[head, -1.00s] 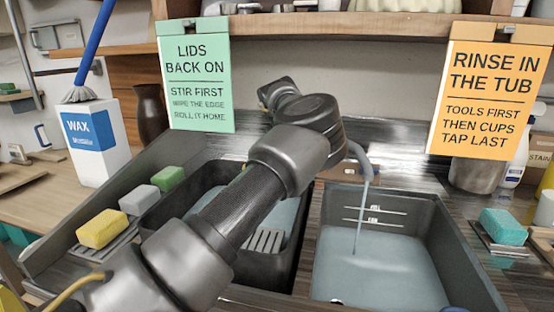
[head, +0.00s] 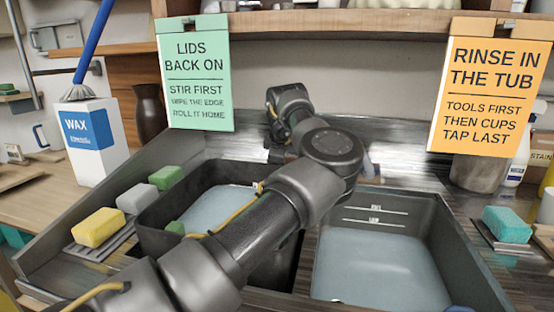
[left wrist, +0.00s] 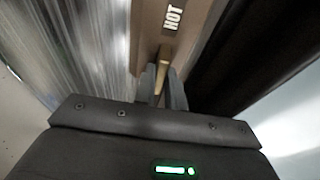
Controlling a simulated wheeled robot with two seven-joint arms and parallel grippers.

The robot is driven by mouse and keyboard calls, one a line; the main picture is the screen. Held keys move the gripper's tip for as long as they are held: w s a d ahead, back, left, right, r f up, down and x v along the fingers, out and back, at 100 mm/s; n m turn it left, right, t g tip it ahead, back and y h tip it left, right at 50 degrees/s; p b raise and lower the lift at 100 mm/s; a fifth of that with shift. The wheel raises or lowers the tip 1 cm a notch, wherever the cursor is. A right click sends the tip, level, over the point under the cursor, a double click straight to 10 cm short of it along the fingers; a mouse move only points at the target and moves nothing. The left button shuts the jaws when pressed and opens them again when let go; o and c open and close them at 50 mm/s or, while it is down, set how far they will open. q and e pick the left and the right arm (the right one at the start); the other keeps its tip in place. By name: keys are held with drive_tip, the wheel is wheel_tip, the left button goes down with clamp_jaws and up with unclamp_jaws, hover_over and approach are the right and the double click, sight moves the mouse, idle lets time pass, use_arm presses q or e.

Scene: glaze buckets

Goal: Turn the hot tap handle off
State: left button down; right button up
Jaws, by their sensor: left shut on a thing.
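The hot tap handle (left wrist: 165,58) is a slim brass-coloured lever below a plate marked HOT (left wrist: 172,17) in the left wrist view. My left gripper (left wrist: 162,84) is shut on this handle, one dark finger on each side. In the head view my left arm reaches across the sink to the back, and it hides the handle and the gripper. The tap spout is mostly hidden behind the arm. No water stream shows above the right basin (head: 440,240), which holds bluish water (head: 375,270). My right gripper is not in view.
The left basin (head: 165,235) also holds water, partly under my arm. Yellow (head: 98,228), grey (head: 138,199) and green (head: 166,177) sponges lie along the left edge. A teal sponge (head: 507,224) sits at right. Two signs (head: 195,75) (head: 490,90) hang above.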

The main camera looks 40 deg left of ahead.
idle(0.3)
use_arm(q)
drive_tip(key=c, duration=1.5)
unclamp_jaws()
drive_tip(key=shift+o, duration=0.2)
drive_tip(key=v, duration=1.1)
